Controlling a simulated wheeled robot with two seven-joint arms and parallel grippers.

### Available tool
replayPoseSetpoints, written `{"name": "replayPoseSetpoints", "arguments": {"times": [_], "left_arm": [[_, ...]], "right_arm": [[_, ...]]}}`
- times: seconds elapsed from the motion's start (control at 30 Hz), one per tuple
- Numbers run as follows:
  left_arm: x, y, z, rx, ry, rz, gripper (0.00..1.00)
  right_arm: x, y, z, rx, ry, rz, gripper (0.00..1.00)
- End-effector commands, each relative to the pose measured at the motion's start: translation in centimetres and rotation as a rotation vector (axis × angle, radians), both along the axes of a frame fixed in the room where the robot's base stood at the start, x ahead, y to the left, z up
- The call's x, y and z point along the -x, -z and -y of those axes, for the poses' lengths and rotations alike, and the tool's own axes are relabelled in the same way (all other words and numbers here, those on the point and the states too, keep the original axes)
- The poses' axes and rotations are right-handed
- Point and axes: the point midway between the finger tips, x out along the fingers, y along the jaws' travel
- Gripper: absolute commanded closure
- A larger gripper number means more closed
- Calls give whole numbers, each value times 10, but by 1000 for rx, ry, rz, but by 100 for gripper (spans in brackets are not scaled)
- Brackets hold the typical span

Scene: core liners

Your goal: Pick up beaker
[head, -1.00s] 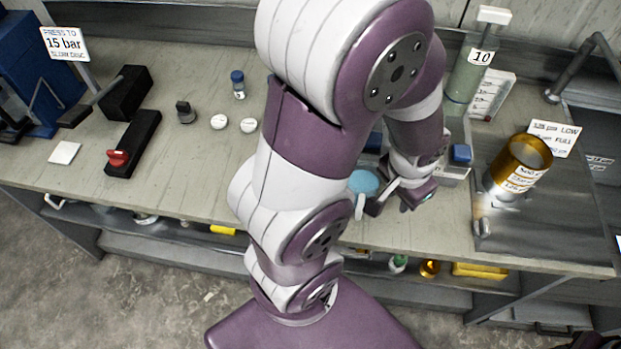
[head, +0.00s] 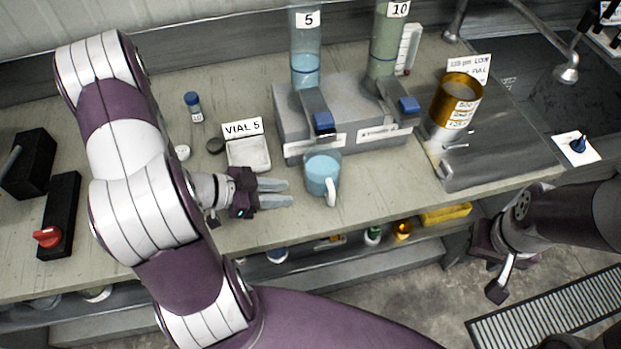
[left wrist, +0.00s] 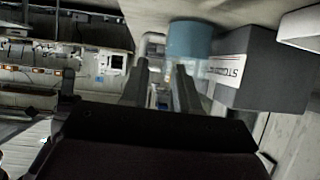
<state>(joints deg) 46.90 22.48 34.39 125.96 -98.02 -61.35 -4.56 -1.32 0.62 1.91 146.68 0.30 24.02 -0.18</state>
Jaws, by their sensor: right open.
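The beaker (head: 322,172) holds light blue liquid and has a pale handle at its front. It stands upright near the bench's front edge, before the grey dispenser block. My left gripper (head: 284,192) is level, just left of the beaker, with its two fingers apart and nothing between them; they point at the beaker. In the left wrist view the blue beaker (left wrist: 190,40) shows beyond the left gripper's fingertips (left wrist: 162,75). My right gripper (head: 496,275) is open at lower right, over the floor in front of the bench, far from the beaker.
The grey dispenser block (head: 345,115) with cylinders marked 5 and 10 stands behind the beaker. A white dish (head: 250,155) with a VIAL 5 sign is behind my left gripper. A gold container (head: 455,103) stands on the metal plate at right. The bench's front edge is close.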

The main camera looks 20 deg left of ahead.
Motion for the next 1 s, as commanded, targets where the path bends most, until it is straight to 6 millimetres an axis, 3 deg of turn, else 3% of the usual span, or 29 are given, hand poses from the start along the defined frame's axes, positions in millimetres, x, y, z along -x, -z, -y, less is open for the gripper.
{"name": "replayPoseSetpoints", "arguments": {"times": [0.13, 0.3, 0.7, 1.0], "left_arm": [[9, -2, 17, 98, 54, 40, 70], [-10, 12, 49, 99, 61, 39, 70], [-41, 33, 100, 95, 58, 39, 70], [-48, 40, 109, 93, 51, 41, 70]], "right_arm": [[0, 2, 0, 0, 0, 0, 57], [0, 1, 0, 0, 0, 0, 57], [0, -11, 0, 0, 0, 0, 57], [0, -11, 0, 0, 0, 0, 57]]}}
